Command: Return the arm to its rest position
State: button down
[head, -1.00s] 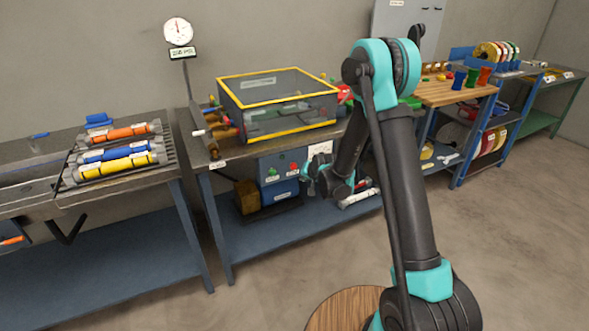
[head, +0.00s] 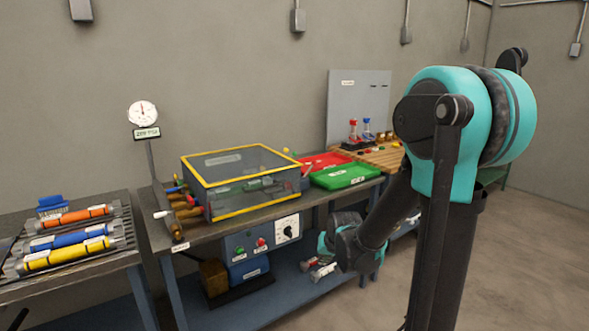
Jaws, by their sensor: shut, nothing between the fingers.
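My arm rises large and close on the right side of the head view, with teal and black joints. Its forearm slopes down to the left. My gripper (head: 326,246) is at the dark and teal end of the arm, in front of the bench. It is shut and holds nothing, though its fingers are small and hard to make out.
The bench carries a clear yellow-edged box (head: 240,176), a gauge (head: 143,113), a green tray (head: 345,175) and a red tray (head: 318,162). A control box (head: 262,243) sits under the bench top. Coloured cylinders lie on a left rack (head: 125,244). Open floor shows at right.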

jog(key=s+d+g, duration=0.1)
jog(key=s+d, duration=0.3)
jog(key=s, duration=0.6)
jog(key=s+d+f+g+h, duration=0.1)
jog(key=s+d, duration=0.4)
jog(key=s, duration=0.5)
jog(key=shift+d+n+h, duration=0.3)
jog(key=shift+n, duration=0.1)
jog(key=shift+f, duration=0.1)
